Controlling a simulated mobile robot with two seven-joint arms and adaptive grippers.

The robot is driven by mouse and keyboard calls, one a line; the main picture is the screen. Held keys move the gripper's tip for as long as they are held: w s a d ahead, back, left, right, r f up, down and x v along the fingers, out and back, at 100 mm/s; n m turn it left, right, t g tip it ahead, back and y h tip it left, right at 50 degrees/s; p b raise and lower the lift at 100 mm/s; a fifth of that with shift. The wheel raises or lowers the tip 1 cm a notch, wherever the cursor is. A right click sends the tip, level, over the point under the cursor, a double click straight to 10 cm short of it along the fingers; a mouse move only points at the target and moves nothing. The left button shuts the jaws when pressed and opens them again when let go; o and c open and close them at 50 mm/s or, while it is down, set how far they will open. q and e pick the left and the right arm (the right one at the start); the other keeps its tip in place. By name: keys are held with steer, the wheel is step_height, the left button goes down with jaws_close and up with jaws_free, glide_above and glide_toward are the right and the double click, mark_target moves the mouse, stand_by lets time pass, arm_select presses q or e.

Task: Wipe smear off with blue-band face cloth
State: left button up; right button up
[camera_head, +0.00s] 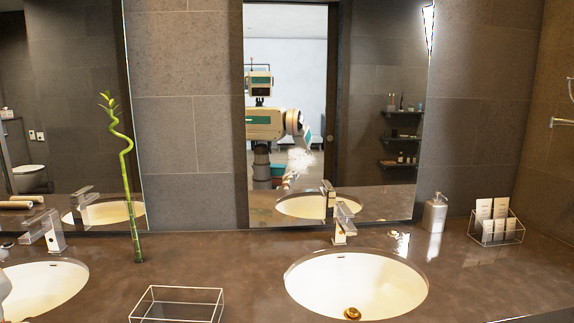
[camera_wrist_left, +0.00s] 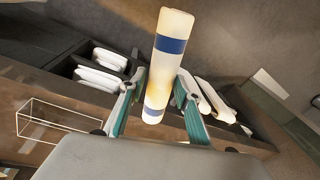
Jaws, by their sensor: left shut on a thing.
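The blue-band face cloth (camera_wrist_left: 171,68) is a white roll with blue bands, seen in the left wrist view. My left gripper (camera_wrist_left: 160,88) is shut on it, one green-sided finger on each side, and the roll sticks out past the fingertips. A whitish, cloudy smear (camera_head: 302,159) shows on the middle mirror (camera_head: 285,110), above the right sink's reflection. In the head view neither gripper shows clearly; a pale shape cut off at the left edge is too partial to identify. My right gripper is not in view.
A bamboo stalk (camera_head: 128,180) stands left of the mirror. A faucet (camera_head: 343,222) and sink (camera_head: 357,285) lie below the mirror. A clear, wire-edged tray (camera_head: 178,303), a soap dispenser (camera_head: 435,212) and a card holder (camera_head: 496,228) stand on the counter. White rolled cloths (camera_wrist_left: 98,78) lie in dark trays.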

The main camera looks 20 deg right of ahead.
arm_select(q)
step_height(320, 180, down, 6)
steer(key=shift+r, duration=0.25)
